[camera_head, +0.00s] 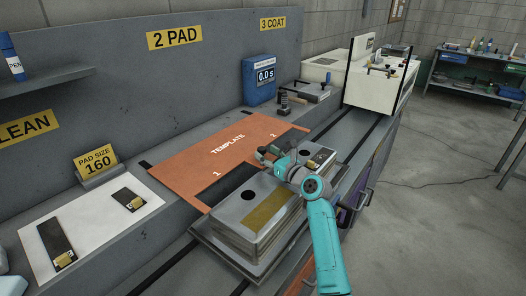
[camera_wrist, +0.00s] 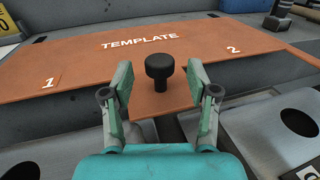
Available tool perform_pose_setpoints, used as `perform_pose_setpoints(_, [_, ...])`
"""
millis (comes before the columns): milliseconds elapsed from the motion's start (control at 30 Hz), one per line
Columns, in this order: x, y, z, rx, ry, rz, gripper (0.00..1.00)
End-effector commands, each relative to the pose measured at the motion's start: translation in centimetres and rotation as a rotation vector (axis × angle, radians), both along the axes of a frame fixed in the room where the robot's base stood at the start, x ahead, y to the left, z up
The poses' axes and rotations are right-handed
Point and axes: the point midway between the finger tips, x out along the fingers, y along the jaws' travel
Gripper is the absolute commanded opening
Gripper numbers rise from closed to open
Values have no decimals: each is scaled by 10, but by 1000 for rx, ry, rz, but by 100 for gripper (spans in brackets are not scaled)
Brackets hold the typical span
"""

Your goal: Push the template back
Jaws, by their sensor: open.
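The template (camera_head: 222,155) is a flat orange plate marked TEMPLATE, 1 and 2. It lies on the grey bench behind the metal blocks, and it fills the middle of the wrist view (camera_wrist: 88,58). A black round knob (camera_wrist: 159,70) stands on the template's front tab, between my fingers in the picture. My gripper (camera_wrist: 160,88) is open, with one finger on each side of the knob. In the head view my gripper (camera_head: 268,153) is at the template's front edge. I cannot tell whether the fingers touch the knob or the plate.
Metal blocks with round holes (camera_head: 248,195) stand in front of the template, under my arm. A white board with two pads (camera_head: 92,222) lies at left. A blue display box (camera_head: 259,80) and a black-handled tool (camera_head: 284,103) stand behind at right.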

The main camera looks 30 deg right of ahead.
Motion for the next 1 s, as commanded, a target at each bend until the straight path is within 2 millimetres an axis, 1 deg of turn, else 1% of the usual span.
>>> perform_pose_setpoints(33, [-12, -2, -1, 0, 0, -3, 59])
perform_pose_setpoints(200, [-46, -5, -1, 1, 0, -4, 59])
perform_pose_setpoints(300, [-63, -7, -1, 1, 0, -3, 59])
perform_pose_setpoints(433, [-78, -8, -1, 1, 1, -3, 59])
perform_pose_setpoints(633, [-88, -9, 0, 0, 0, -2, 59])
perform_pose_setpoints(1000, [-87, -8, 0, -23, 2, -2, 59])
